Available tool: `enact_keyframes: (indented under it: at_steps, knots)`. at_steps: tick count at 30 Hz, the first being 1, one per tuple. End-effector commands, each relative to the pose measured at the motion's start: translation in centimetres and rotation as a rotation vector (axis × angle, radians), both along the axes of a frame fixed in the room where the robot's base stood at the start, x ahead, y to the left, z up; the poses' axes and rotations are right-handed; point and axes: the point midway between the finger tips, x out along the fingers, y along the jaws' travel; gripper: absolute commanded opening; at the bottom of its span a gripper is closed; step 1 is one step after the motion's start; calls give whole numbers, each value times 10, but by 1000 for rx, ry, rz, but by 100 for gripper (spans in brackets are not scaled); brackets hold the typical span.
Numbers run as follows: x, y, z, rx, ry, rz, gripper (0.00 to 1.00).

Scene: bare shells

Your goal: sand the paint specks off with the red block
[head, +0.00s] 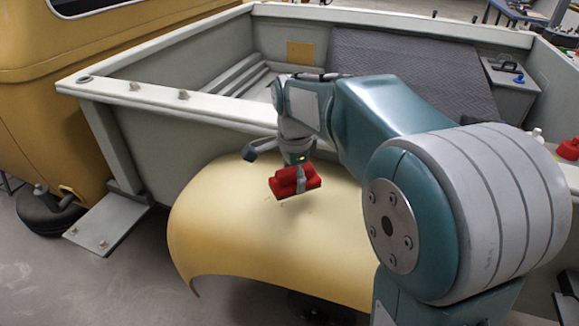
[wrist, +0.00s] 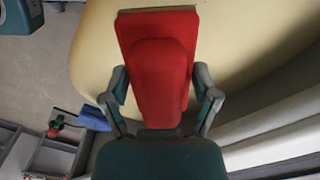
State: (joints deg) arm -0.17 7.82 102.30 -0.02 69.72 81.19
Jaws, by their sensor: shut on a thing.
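The red block (head: 294,181) is a sanding block with a raised grip and a flat base. My gripper (head: 297,176) is shut on it, and in the wrist view the two fingers clasp the sides of the red grip (wrist: 160,85). The block is over the pale yellow curved panel (head: 225,215), near its top. I cannot tell for sure whether its base touches the panel. A few tiny dark specks (head: 281,202) show on the panel just below and left of the block. The panel also shows in the wrist view (wrist: 95,45).
A pale truck bed (head: 190,108) with raised side walls stands right behind the panel. A yellow vehicle body (head: 50,110) is at the left, with a grey step plate (head: 108,222) beside it. Open concrete floor (head: 90,285) lies at the front left.

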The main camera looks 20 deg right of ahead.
Motion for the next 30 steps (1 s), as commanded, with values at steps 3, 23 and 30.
enact_keyframes:
  at_steps: [3, 23, 30]
  knots:
    - [0, 0, -9, 0, 3, 0, 40]
    - [1, 0, -58, 0, 1, 0, 40]
    - [1, 0, -58, 0, 1, 0, 40]
